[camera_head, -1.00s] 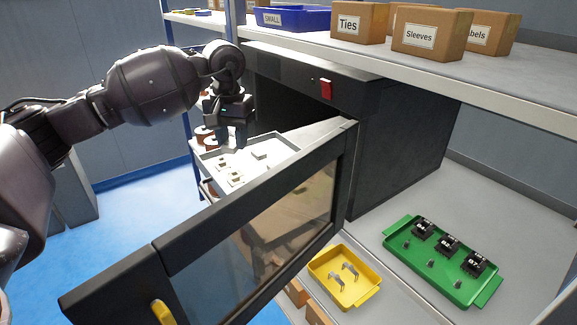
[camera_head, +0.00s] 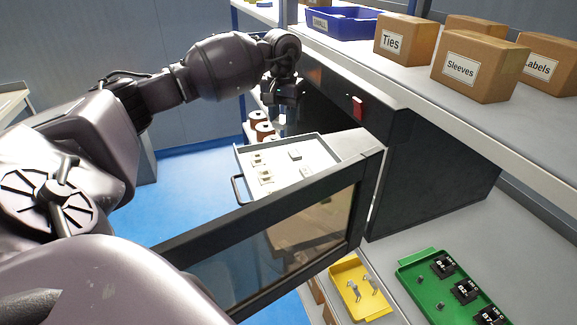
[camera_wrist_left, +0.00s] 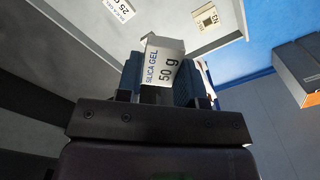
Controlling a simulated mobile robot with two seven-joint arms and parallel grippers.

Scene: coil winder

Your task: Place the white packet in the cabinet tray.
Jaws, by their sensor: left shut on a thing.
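The white packet (camera_wrist_left: 164,66), a small box printed "SILICA GEL 50 g", is between the blue-padded fingers of my left gripper (camera_wrist_left: 162,85) in the left wrist view. In the head view my left gripper (camera_head: 284,118) points down by the far edge of the pulled-out cabinet tray (camera_head: 243,168); the packet is not clearly seen there. The tray is light grey with a front handle and holds several small pale packets. In the wrist view a packet marked "25" (camera_wrist_left: 121,9) and another small packet (camera_wrist_left: 207,19) lie in it. My right gripper is not in view.
The dark cabinet's glazed door (camera_head: 275,240) stands open in front of the tray. A yellow tray (camera_head: 345,285) and a green tray (camera_head: 422,290) lie on the bench at right. Boxes (camera_head: 475,75) and a blue bin (camera_head: 342,23) stand on the shelf above.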

